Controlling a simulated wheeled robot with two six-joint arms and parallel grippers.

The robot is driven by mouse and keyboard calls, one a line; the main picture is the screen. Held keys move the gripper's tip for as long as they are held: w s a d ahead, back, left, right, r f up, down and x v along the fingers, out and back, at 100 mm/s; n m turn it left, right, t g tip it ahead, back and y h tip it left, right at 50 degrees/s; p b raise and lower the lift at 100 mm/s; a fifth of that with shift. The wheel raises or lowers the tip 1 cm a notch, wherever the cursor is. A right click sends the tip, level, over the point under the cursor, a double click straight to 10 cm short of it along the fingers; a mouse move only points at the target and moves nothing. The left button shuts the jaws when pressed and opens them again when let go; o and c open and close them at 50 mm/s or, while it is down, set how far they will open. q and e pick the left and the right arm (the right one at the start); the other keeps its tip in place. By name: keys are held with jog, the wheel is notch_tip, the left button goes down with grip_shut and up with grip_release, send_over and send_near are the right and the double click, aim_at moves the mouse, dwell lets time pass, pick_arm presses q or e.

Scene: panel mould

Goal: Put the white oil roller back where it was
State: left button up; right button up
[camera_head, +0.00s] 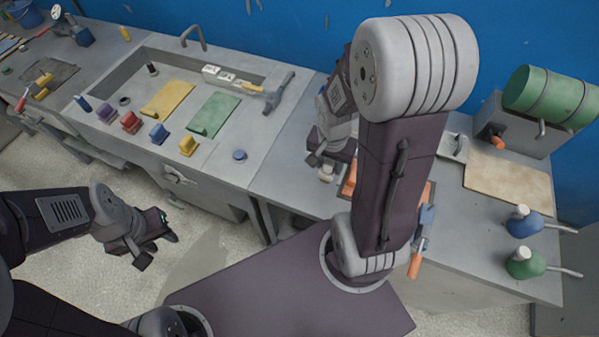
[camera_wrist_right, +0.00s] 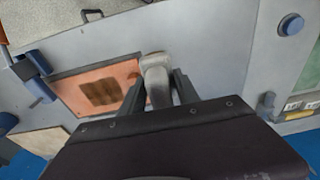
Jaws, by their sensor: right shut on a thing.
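The white roller (camera_wrist_right: 156,80) is between the fingers of my right gripper (camera_wrist_right: 158,92), which is shut on it. In the head view a pale end of the roller (camera_head: 326,172) shows below my right gripper (camera_head: 330,158), over the bench left of the orange panel. The orange panel (camera_wrist_right: 122,71) bears a dark square patch and lies beside the roller. In the head view my arm hides most of this panel (camera_head: 349,181). I cannot tell whether the roller touches the bench. My left gripper (camera_head: 150,238) hangs over the floor, away from the bench; its jaws are unclear.
A blue tool with an orange handle (camera_head: 416,258) is at the bench's front edge. A tan board (camera_head: 508,180), blue can (camera_head: 524,222), green can (camera_head: 525,264) and green drum (camera_head: 550,96) are at the right. The left bench holds coloured blocks, sheets and a hammer (camera_head: 275,97).

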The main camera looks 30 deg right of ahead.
jog(key=w+a+f, duration=0.1)
jog(key=w, duration=0.1)
jog(key=w+a+f, duration=0.1)
jog(key=w+f, duration=0.1)
jog(key=w, duration=0.1)
jog(key=w+a+f, duration=0.2)
jog(key=shift+w+a, duration=0.1)
jog(key=shift+w, duration=0.05)
jog(key=shift+w+a, duration=0.1)
notch_tip(320, 180, down, 4)
jog(key=shift+f+b, duration=0.1)
jog(key=shift+b, duration=0.4)
jog(key=shift+w, duration=0.1)
jog(key=shift+f, duration=0.2)
jog(key=o, duration=1.2)
jog(key=shift+r, duration=0.15)
